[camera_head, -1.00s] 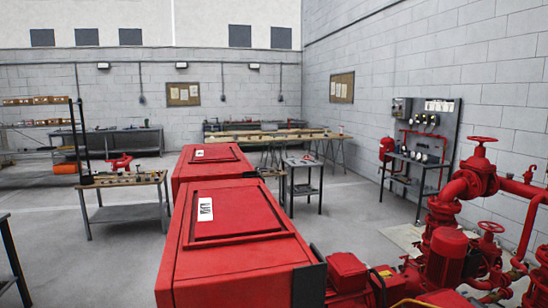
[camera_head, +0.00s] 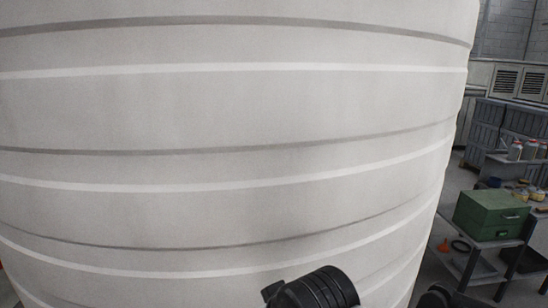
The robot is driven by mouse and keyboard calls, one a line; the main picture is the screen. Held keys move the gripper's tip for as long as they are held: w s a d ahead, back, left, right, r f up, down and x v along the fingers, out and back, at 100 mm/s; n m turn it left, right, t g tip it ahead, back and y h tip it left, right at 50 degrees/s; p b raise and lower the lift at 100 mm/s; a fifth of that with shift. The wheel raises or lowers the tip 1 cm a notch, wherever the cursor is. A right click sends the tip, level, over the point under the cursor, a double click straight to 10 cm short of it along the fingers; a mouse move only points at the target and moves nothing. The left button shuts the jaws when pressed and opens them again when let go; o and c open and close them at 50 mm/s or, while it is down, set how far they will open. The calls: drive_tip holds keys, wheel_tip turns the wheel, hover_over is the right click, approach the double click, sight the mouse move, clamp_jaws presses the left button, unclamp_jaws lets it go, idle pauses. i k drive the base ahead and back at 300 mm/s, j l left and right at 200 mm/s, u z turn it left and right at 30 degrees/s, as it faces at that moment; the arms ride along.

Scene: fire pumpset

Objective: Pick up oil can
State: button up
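No oil can can be made out in the camera view. My gripper is not clearly in view. A black ribbed, rounded part (camera_head: 320,290) shows at the bottom edge, in front of a large pale tank; I cannot tell what it belongs to.
The pale ribbed tank (camera_head: 230,120) fills most of the view, close by. At right stand a green metal box (camera_head: 492,214) on a dark stand, jars (camera_head: 515,150) on a shelf, yellowish small items (camera_head: 530,193) and an orange funnel (camera_head: 443,245). Some floor shows between.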

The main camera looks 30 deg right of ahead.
sight(515, 151)
drive_tip(key=l+z, duration=0.45)
drive_tip(key=i+l+z, duration=0.2)
drive_tip(key=l+z, duration=0.2)
drive_tip(key=i+l+z, duration=0.15)
drive_tip(key=l+z, duration=0.3)
drive_tip(key=i+l+z, duration=0.25)
drive_tip(key=z, duration=0.2)
drive_tip(key=i+l+z, duration=0.5)
drive_tip(key=z, duration=0.35)
drive_tip(key=i, duration=0.1)
